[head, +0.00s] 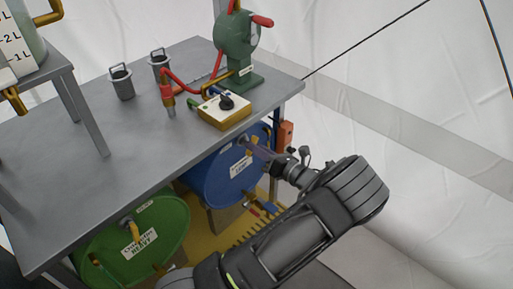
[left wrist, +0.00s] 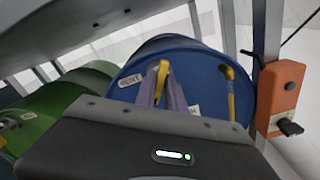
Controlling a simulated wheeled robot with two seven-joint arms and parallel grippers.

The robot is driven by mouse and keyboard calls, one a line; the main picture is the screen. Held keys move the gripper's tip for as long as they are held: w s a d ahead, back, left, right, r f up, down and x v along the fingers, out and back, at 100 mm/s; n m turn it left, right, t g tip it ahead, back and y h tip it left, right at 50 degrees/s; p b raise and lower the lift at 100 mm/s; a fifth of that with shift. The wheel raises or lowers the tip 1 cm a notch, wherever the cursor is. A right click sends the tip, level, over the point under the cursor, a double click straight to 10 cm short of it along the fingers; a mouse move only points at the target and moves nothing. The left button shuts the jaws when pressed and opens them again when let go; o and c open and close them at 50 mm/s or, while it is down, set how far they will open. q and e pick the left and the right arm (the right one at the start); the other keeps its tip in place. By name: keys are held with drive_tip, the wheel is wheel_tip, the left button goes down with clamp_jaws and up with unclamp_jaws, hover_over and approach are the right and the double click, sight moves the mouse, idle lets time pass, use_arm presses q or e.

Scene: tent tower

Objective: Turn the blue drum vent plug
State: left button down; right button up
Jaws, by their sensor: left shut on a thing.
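The blue drum (head: 212,180) lies on its side under the grey table, its round end facing out. It also fills the middle of the left wrist view (left wrist: 205,102). My left gripper (head: 250,147) reaches in from the right to the upper part of that end. In the left wrist view its two fingers are shut on a yellow piece (left wrist: 162,68) at the drum face, which looks like the vent plug's handle. The fingers partly hide the plug. A second yellow handle (left wrist: 230,78) on the drum stands apart to the right. My right gripper is not in view.
The table (head: 75,150) overhangs the drums. A green drum (head: 165,222) lies at the left. An orange box (left wrist: 282,88) is on the post right of the blue drum. A green hand pump (head: 236,45) and a small control box (head: 225,112) stand on the table.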

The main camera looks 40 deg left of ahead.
use_arm(q)
drive_tip(key=shift+n, duration=0.4)
drive_tip(key=n, duration=1.3)
drive_tip(key=n+b, duration=0.1)
drive_tip(key=n, duration=0.5)
drive_tip(key=shift+s+f+n, duration=0.15)
drive_tip(key=shift+s+n, duration=0.1)
drive_tip(key=shift+n, duration=0.15)
idle(0.3)
drive_tip(key=c, duration=1.5)
unclamp_jaws()
